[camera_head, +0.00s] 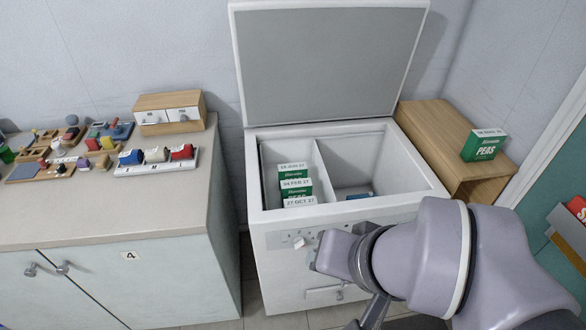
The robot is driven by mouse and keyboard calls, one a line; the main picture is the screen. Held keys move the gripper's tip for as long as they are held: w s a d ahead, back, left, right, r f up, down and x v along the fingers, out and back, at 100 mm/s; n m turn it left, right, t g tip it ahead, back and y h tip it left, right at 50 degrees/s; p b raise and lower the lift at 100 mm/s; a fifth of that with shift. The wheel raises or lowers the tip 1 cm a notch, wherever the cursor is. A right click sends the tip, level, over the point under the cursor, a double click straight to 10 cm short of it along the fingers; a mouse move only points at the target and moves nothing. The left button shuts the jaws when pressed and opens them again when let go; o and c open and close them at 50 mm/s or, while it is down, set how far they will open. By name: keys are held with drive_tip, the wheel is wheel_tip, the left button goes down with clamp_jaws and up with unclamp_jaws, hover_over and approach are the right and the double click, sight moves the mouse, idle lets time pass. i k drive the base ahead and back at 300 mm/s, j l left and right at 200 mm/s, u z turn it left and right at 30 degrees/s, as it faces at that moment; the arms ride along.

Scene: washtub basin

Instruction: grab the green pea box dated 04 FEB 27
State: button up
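The green pea box labelled 04 FEB 27 (295,190) stands in the left compartment of the open white chest freezer (349,213). It is the middle one of a row of three green boxes there. Behind it is a box (292,174) whose label I cannot read surely. In front of it is one labelled 27 OCT 27 (299,205). Only their upper parts show. My arm reaches in from the lower right, and its end with my gripper (336,251) is in front of the freezer's front wall, apart from the boxes. Its fingers cannot be made out clearly.
The freezer lid (325,60) stands raised. A divider (323,175) splits the inside; the right compartment is mostly empty, with something blue low down. Another green peas box (484,146) is on a wooden stand (445,135) at right. A cluttered counter (110,215) is at left.

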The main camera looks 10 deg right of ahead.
sight(303, 187)
drive_tip(key=i+j, duration=0.45)
drive_tip(key=i, duration=0.15)
drive_tip(key=i+j+u, duration=0.1)
drive_tip(key=i+j, duration=0.35)
drive_tip(key=i, duration=0.15)
